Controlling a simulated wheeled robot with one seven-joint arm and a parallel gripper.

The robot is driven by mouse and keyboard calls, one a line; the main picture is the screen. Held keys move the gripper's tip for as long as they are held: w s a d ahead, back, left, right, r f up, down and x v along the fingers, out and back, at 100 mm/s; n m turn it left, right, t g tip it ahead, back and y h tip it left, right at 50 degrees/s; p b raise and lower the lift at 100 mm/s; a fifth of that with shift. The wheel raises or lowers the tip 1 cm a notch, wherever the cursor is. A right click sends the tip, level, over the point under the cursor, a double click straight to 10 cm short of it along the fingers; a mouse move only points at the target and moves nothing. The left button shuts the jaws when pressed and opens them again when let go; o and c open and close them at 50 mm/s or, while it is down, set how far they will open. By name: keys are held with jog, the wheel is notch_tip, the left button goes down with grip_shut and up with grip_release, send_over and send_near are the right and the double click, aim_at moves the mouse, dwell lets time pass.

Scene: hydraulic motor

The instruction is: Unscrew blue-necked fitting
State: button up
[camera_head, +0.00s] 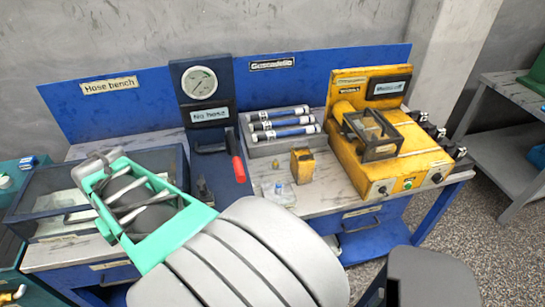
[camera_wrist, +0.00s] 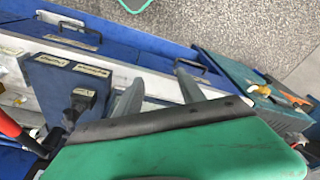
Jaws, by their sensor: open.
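A small pale, clear-looking piece with a blue top (camera_head: 279,190) stands on the bench in front of the grey hose tray. It may be the blue-necked fitting, but it is too small to be sure. My gripper (camera_wrist: 158,88) shows two grey fingers, spread apart with nothing between them in the wrist view. In the head view my arm reaches to the left over the glass-topped box, well away from the blue-topped piece. The gauge stand (camera_head: 205,105) has a red-handled lever (camera_head: 236,158); a black fitting (camera_wrist: 80,101) shows near its base in the wrist view.
A grey tray (camera_head: 256,146) holds several blue-marked hoses. A yellow machine (camera_head: 366,172) fills the bench's right side, with a small yellow block (camera_head: 302,166) beside it. A glass-topped box (camera_head: 45,190) lies under my arm. A grey side table (camera_head: 520,100) stands at right.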

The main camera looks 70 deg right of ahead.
jog(key=s+d+f+m+g+p, duration=0.15)
jog(key=s+d+m, duration=0.4)
jog(key=d, duration=0.75)
jog(key=m+p, duration=0.3)
jog(key=m, duration=1.6)
send_over(279, 182)
jog(key=shift+d+r+y, duration=0.15)
jog(key=shift+r+y, duration=0.1)
jog(key=shift+y, duration=0.15)
notch_tip(279, 182, down, 9)
jog(key=b, duration=0.6)
jog(key=shift+r, duration=0.1)
jog(key=shift+c, duration=0.6)
grip_shut()
